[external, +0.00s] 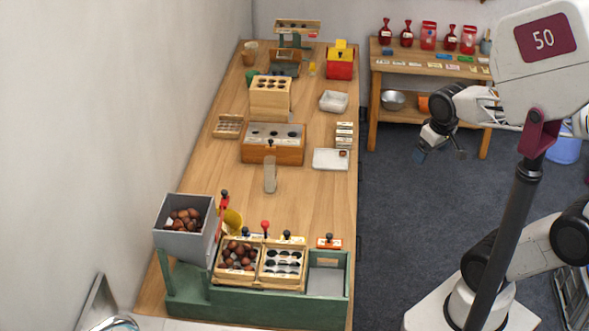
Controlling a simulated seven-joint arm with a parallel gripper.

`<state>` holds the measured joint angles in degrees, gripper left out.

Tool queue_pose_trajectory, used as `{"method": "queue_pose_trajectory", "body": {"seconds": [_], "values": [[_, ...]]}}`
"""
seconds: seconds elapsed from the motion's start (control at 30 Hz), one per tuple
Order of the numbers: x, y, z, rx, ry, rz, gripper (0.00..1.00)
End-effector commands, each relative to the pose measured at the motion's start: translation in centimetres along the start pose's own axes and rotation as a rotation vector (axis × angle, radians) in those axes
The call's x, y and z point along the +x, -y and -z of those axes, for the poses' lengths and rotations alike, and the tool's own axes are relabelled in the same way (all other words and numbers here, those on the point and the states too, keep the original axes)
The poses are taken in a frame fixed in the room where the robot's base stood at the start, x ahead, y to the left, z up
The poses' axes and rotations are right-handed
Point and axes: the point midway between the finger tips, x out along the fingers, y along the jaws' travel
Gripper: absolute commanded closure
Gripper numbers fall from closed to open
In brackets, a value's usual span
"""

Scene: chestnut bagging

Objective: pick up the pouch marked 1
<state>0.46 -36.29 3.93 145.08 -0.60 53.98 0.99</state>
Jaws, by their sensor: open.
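Several red pouches stand in a row on the side table at the back right. Tied-looking dark red ones (385,33) (407,34) (451,38) stand among brighter red packs with pale patches (428,36) (468,40). The marks are too small to read, so I cannot tell which is marked 1. My gripper (440,156) is open and empty, with its fingers spread. In the picture it hangs in front of the side table, over the dark floor and below the row of pouches, apart from them.
The side table (375,64) has labels along its front, and a metal bowl (393,100) on its lower shelf. The long wooden bench (315,200) at left holds boxes, trays and a green stand (185,303) with chestnuts. The dark floor (400,210) between is clear.

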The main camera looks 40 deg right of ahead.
Motion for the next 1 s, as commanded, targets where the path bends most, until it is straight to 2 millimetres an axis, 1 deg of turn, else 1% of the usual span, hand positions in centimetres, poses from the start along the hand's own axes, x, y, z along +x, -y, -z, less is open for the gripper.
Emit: {"method": "queue_pose_trajectory", "body": {"seconds": [0.27,0.47,0.67,1.0], "values": [[0.1,0.2,0.3,0.010,0.005,0.010,0.08],[1.0,1.4,1.9,0.077,0.037,0.078,0.08],[2.7,3.8,5.2,0.217,0.099,0.207,0.08],[6.8,8.3,12.6,0.534,0.230,0.452,0.08]]}}
